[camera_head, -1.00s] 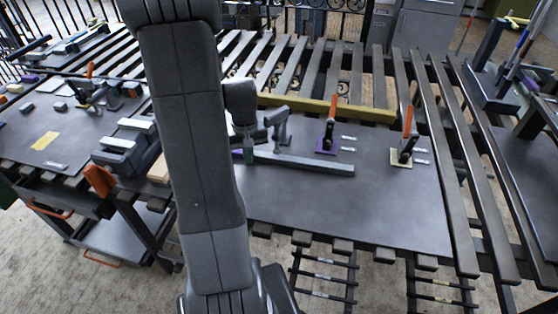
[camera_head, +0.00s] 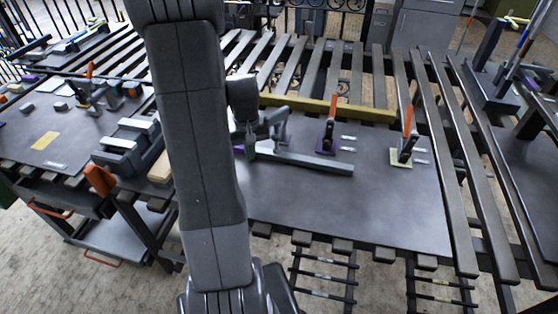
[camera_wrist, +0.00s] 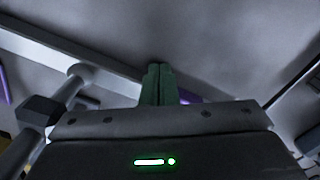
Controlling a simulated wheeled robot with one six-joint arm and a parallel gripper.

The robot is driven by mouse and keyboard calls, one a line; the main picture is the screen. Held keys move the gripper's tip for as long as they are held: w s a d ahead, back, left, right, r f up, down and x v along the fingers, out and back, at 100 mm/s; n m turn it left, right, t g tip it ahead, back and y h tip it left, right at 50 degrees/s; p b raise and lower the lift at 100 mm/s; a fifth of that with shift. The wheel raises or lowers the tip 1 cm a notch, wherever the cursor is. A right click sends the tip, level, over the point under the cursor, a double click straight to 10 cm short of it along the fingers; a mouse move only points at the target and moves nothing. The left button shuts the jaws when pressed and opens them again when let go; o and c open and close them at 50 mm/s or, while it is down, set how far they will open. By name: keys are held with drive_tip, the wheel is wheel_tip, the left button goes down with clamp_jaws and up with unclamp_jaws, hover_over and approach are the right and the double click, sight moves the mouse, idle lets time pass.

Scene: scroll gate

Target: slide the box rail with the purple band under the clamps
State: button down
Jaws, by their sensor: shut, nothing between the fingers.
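The grey box rail (camera_head: 315,163) lies on the dark plate, its right end in front of the purple-based clamp (camera_head: 328,140) and apart from it. The yellow-based clamp (camera_head: 404,150) stands further right. Both clamps have orange handles. My gripper (camera_head: 250,151) is at the rail's left part, partly hidden by my arm. In the wrist view the green fingers (camera_wrist: 159,84) are shut and empty, overlapping the rail (camera_wrist: 75,58). The purple band (camera_wrist: 186,95) shows just right of the fingers. I cannot tell whether the fingers touch the rail.
A yellow bar (camera_head: 350,112) runs along the back of the plate (camera_head: 350,215), behind the clamps. Small pale labels lie beside each clamp. The front of the plate is clear. Another dark plate (camera_head: 25,140) with parts stands at left.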

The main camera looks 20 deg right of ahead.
drive_tip(key=shift+s, duration=0.1)
drive_tip(key=shift+s+a, duration=0.7)
drive_tip(key=shift+s, duration=0.25)
